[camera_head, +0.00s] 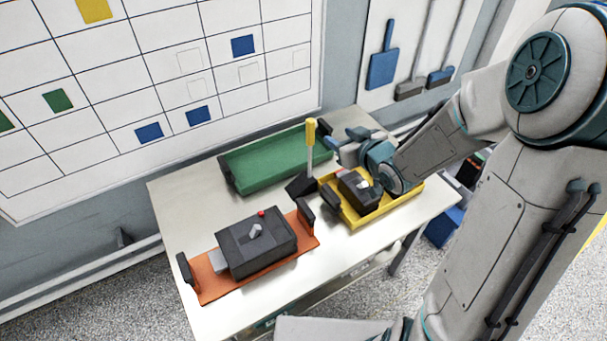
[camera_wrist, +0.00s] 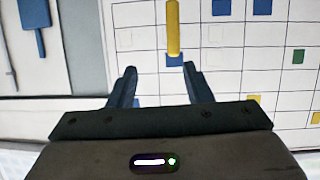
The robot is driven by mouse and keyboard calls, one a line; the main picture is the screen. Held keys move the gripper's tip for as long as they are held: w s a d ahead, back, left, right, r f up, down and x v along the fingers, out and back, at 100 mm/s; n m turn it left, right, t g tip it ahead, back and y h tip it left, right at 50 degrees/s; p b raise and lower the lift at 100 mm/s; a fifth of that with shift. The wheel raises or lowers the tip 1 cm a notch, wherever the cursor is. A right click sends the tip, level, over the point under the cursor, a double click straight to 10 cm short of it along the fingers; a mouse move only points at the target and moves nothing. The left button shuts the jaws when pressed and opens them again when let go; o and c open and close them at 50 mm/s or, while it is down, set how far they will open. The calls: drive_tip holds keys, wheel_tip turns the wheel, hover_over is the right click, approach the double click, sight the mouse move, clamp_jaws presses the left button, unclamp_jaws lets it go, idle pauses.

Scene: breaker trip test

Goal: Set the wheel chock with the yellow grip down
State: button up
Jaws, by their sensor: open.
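The wheel chock is a black wedge (camera_head: 300,186) with an upright grey stem and a yellow grip (camera_head: 310,131) on top. It stands on the white table between the green tray and the yellow tray. My gripper (camera_head: 345,137) is open and empty, just right of the yellow grip, its fingers pointing toward it. In the wrist view the yellow grip (camera_wrist: 174,28) shows beyond the fingertips, a little right of the middle between them. The wedge is out of sight in that view, and the grip appears apart from my fingers (camera_wrist: 160,70).
The green tray (camera_head: 265,163) lies at the back of the table (camera_head: 182,213). The yellow tray (camera_head: 405,197) with a dark box (camera_head: 357,195) is below my gripper. An orange tray (camera_head: 207,287) with a larger dark box (camera_head: 255,243) is at the front left. A gridded board stands behind.

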sight(313, 124)
drive_tip(key=shift+y, duration=0.5)
drive_tip(key=x, duration=0.6)
drive_tip(key=a+r+x, duration=0.1)
drive_tip(key=x, duration=0.2)
drive_tip(key=shift+s+d, duration=0.1)
drive_tip(key=shift+s, duration=0.05)
drive_tip(key=shift+s+a+p+x, duration=0.1)
drive_tip(key=shift+p+x, duration=0.4)
drive_tip(key=shift+x, duration=0.9)
drive_tip(key=shift+s+a+p+x, duration=0.1)
drive_tip(key=shift+p+x, duration=0.4)
drive_tip(key=shift+x, duration=0.85)
drive_tip(key=shift+f, duration=0.15)
clamp_jaws()
